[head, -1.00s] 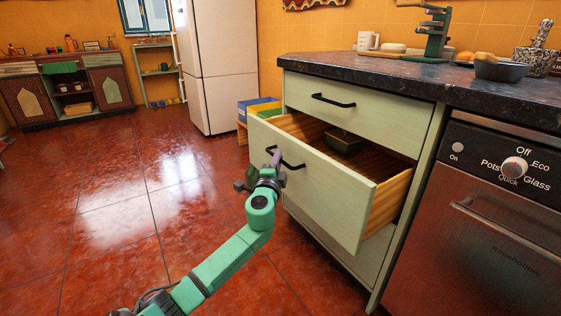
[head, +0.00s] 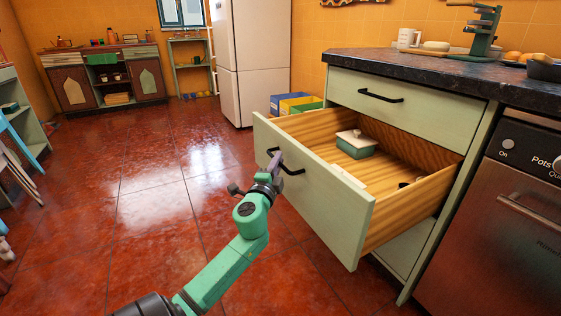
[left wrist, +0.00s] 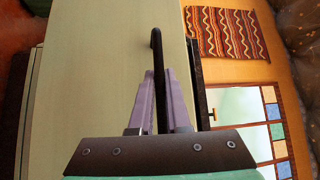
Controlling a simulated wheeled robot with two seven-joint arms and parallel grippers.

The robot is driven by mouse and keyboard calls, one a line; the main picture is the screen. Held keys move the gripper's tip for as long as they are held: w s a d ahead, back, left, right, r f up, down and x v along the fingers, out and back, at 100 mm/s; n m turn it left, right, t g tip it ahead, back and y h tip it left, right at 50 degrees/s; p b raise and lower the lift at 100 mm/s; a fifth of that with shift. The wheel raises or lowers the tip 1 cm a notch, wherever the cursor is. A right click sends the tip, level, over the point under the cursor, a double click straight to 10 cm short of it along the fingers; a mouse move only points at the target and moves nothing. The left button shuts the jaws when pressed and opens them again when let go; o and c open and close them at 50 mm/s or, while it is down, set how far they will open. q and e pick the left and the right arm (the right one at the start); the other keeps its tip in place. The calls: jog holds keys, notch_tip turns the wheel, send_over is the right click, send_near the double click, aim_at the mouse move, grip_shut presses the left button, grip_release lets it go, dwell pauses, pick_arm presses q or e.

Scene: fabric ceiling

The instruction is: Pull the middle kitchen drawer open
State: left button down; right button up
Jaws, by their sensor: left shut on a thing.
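The middle drawer (head: 325,205) has a pale green front and wooden sides, and it stands far out of the cabinet. Its black bar handle (head: 291,170) is on the front. My left gripper (head: 276,163) is shut on this handle. In the left wrist view the two purple fingers (left wrist: 160,95) lie on either side of the black handle (left wrist: 156,50). Inside the drawer are a green box with a pale lid (head: 356,143) and a small dark item near the right side, partly hidden. My right gripper is not in view.
A closed top drawer (head: 400,105) with a black handle is above, under a dark countertop (head: 450,78). A dishwasher (head: 515,220) stands to the right.

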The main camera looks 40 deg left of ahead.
pick_arm(q)
jog(key=c, duration=0.9)
grip_release()
jog(key=shift+s+d+f, duration=0.1)
jog(key=shift+s+d, duration=0.05)
jog(key=b+v, duration=0.1)
jog(key=v, duration=1.3)
jog(key=shift+s, duration=0.1)
